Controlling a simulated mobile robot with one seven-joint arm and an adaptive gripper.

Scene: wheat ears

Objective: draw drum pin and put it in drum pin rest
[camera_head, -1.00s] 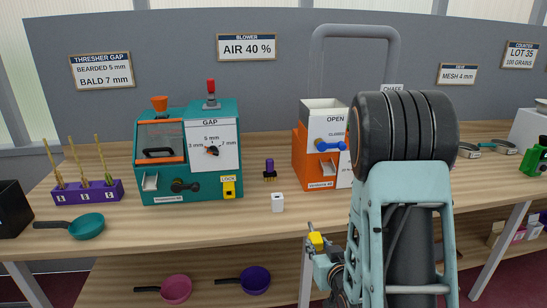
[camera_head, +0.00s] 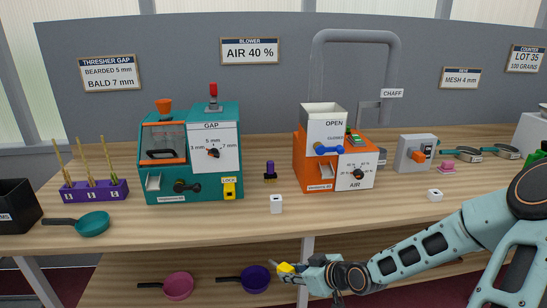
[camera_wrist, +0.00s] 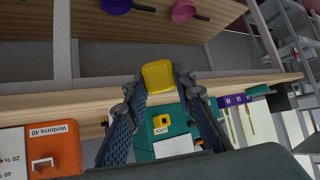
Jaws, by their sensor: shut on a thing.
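My gripper (camera_head: 287,268) is shut on a yellow piece (camera_wrist: 158,75), which looks like the drum pin; it also shows in the head view (camera_head: 283,267). The gripper is in front of and below the table's front edge. The teal thresher (camera_head: 190,150) stands on the table with a yellow LOCK fitting (camera_head: 230,190) low on its right front. In the wrist view that fitting (camera_wrist: 163,122) shows a dark spot, beyond my fingers. Small white blocks with a dark top mark stand on the table, one near the middle (camera_head: 276,204) and one right (camera_head: 435,195); I cannot tell which is the pin rest.
The orange blower (camera_head: 330,160) stands right of the thresher. A purple-handled item (camera_head: 270,170) stands between them. A purple rack of wheat ears (camera_head: 94,190) and a teal pan (camera_head: 90,222) are at the left. Pink and purple pans (camera_head: 256,279) lie on the lower shelf.

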